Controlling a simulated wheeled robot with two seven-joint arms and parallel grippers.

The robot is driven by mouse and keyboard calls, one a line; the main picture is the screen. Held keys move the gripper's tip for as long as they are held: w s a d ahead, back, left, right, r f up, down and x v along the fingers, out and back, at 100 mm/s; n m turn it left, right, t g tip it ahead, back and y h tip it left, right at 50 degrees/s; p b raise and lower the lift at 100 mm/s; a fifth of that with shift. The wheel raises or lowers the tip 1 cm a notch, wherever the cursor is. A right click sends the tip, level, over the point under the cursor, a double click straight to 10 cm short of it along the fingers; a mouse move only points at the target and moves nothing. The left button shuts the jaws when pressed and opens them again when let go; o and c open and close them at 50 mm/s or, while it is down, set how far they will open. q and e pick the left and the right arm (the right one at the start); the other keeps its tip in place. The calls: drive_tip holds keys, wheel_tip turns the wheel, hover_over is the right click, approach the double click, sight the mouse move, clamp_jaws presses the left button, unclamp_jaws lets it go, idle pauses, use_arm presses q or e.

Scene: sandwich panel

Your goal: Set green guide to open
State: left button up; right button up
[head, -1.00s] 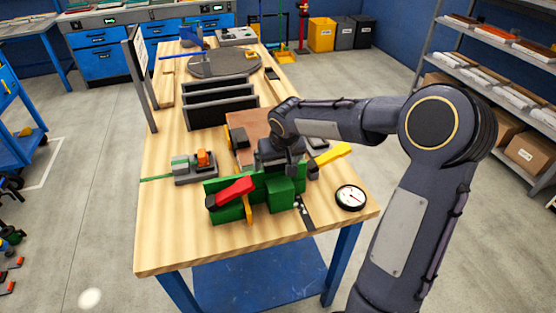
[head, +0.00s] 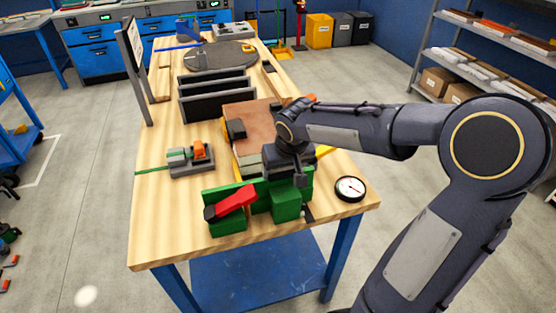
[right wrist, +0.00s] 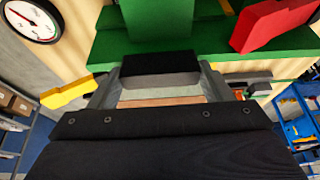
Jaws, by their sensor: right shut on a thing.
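The green guide (head: 285,207) is a green block fixture at the near end of the wooden table, with an upright block and a long wall. A red lever (head: 236,199) lies slanted across its left part. In the right wrist view the green guide (right wrist: 157,20) and the red lever (right wrist: 262,24) show at the top. My right gripper (head: 296,176) reaches down at the guide's far side and is shut on it; its fingertips are partly hidden, so the exact contact is unclear. My left gripper is not in view.
A round dial gauge (head: 350,188) lies right of the guide. A grey fixture with an orange part (head: 199,150) stands at left. A brown plate (head: 248,115), black racks (head: 218,102) and a turntable (head: 221,56) lie farther back. The table's left front is clear.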

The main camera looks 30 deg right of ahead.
drive_tip(key=shift+s+a, duration=0.1)
drive_tip(key=shift+s, duration=0.3)
drive_tip(key=o, duration=1.4)
drive_tip(key=v, duration=0.7)
drive_tip(key=shift+s+r, duration=0.15)
drive_tip(key=shift+r, duration=0.25)
